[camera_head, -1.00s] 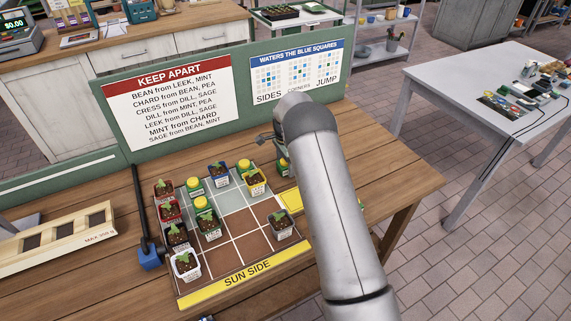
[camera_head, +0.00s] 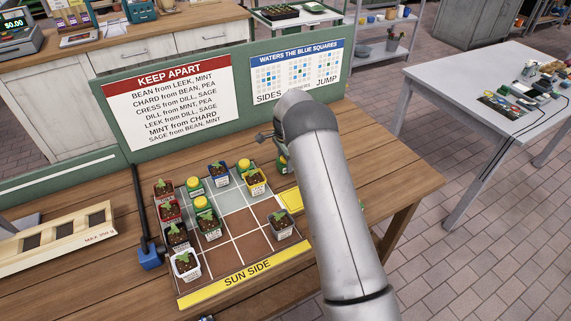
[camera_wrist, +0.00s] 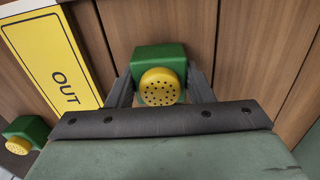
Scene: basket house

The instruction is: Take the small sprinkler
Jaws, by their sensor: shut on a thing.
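A small sprinkler with a green block body and a round, holed yellow head (camera_wrist: 160,86) sits between my gripper's fingers (camera_wrist: 160,82) in the wrist view. My gripper is shut on it, one finger at each side. In the head view my arm hides most of my gripper; a bit of a green and yellow sprinkler (camera_head: 282,163) shows at the arm's left edge. I cannot tell whether that is the held one. A second green sprinkler (camera_wrist: 26,133) stands at the lower left of the wrist view, apart from my gripper.
The planting grid (camera_head: 237,201) holds several potted seedlings and green-yellow sprinklers. A yellow OUT strip (camera_wrist: 57,64) lies beside the held sprinkler. A green board with the keep-apart sign (camera_head: 168,102) stands behind. Bare wooden bench (camera_head: 375,160) lies right of my arm.

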